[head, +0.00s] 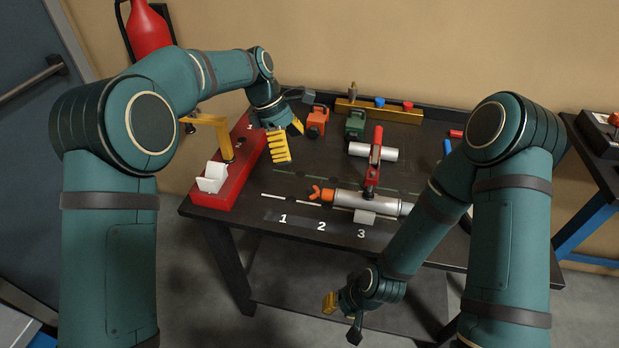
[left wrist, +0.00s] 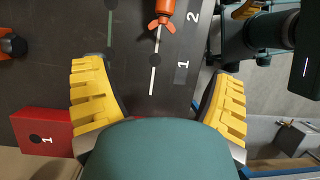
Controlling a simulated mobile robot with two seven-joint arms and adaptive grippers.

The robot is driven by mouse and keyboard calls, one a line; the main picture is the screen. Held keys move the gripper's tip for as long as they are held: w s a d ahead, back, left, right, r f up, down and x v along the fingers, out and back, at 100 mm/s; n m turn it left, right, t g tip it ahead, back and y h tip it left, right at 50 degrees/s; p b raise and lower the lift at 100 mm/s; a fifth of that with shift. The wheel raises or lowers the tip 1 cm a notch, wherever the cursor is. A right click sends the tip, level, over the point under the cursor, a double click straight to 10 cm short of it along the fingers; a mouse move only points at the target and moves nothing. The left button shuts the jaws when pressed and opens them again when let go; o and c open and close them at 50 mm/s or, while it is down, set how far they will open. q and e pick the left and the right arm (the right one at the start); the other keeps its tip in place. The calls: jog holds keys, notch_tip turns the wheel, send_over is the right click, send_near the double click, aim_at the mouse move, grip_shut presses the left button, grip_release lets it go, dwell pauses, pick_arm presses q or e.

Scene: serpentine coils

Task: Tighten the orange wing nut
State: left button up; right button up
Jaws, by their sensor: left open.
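The orange wing nut (head: 314,192) sits at the left end of a short orange piece on a silver cylinder (head: 371,203). The cylinder lies level on the table under a red clamp (head: 371,177). My left gripper (head: 288,137) is open and empty, above the table, up and left of the wing nut in the head view. In the left wrist view the wing nut (left wrist: 157,23) shows at the top, beyond the two yellow fingers (left wrist: 156,78), and nothing is between them. My right gripper (head: 342,316) hangs low in front of the table, its fingers apart and empty.
The dark table (head: 290,248) carries white numbers and a pale line (head: 291,198) left of the nut. A red base with a yellow arm (head: 222,187) stands at the left. Table between is clear.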

aim_at(313, 192)
pick_arm(q)
jog(key=b+x, duration=0.3)
jog(key=x, duration=1)
jog(key=shift+s+d+f, duration=0.1)
jog(key=shift+s+f, duration=0.1)
jog(key=shift+f, duration=0.05)
jog(key=c, duration=1.2)
jog(key=shift+c, duration=0.2)
